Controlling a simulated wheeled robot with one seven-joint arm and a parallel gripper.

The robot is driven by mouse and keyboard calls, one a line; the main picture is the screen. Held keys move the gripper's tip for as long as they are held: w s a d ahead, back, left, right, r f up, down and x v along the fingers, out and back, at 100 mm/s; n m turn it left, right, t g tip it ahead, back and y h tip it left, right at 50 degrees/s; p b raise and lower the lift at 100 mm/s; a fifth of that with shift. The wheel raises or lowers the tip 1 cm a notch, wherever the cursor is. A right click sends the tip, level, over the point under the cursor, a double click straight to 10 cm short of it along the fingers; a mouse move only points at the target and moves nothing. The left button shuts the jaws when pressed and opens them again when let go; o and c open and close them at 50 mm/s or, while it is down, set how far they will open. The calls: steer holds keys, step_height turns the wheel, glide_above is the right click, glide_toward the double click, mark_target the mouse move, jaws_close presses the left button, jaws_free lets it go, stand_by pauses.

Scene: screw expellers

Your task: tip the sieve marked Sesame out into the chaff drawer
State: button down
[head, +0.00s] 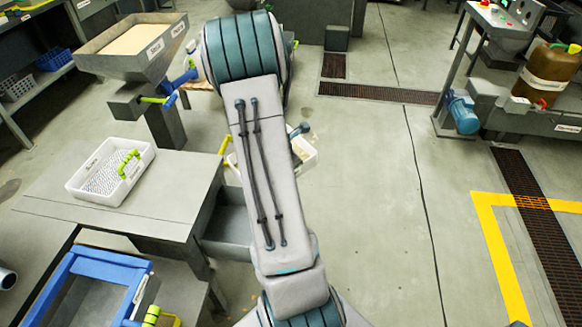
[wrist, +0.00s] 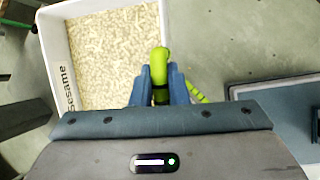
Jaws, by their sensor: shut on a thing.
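The white sieve marked Sesame (wrist: 104,12) shows in the wrist view, full of pale seeds and roughly level. My gripper (wrist: 160,88) is shut on its green handle, with a blue finger on each side. In the head view the sieve (head: 308,163) is mostly hidden behind my arm, held over the floor to the right of the table; my gripper is hidden there. A grey drawer (head: 228,236) stands open at the right side of the table, below and left of the sieve. I cannot read a chaff label on it.
Another white sieve (head: 84,187) with a green handle sits on the grey table (head: 170,198). A hopper (head: 165,60) of pale material stands behind it. A blue-rimmed bin (head: 105,262) is at the lower left. Floor to the right is clear up to the brown tank (head: 548,75).

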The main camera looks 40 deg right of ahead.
steer(key=shift+w+a+f+h+b, duration=0.15)
steer(key=shift+a+h+b, duration=0.45)
steer(key=shift+b, duration=1.2)
steer(key=shift+w+a+f+h+b, duration=0.1)
steer(key=shift+a+h+b, duration=0.45)
steer(key=shift+b, duration=1.25)
steer(key=h+b, duration=0.1)
steer(key=b, duration=0.1)
steer(key=a+h+b, duration=0.1)
steer(key=b, duration=0.1)
steer(key=h+b, duration=0.1)
steer(key=b, duration=0.1)
steer(key=shift+a+r+n, duration=0.2)
steer(key=shift+a+n, duration=0.1)
steer(key=shift+a, duration=0.05)
steer(key=a+h+b, duration=0.2)
steer(key=a+b, duration=0.1)
steer(key=a+f+h+b, duration=0.1)
steer(key=a+h+b, duration=0.2)
steer(key=b, duration=0.1)
steer(key=w+a+f+n+h+b, duration=0.1)
steer(key=a+h+b, duration=0.2)
steer(key=b, duration=0.1)
steer(key=shift+w, duration=0.1)
steer(key=shift+a+f+h+b, duration=0.25)
steer(key=shift+a+h+b, duration=0.3)
steer(key=shift+a+h, duration=0.25)
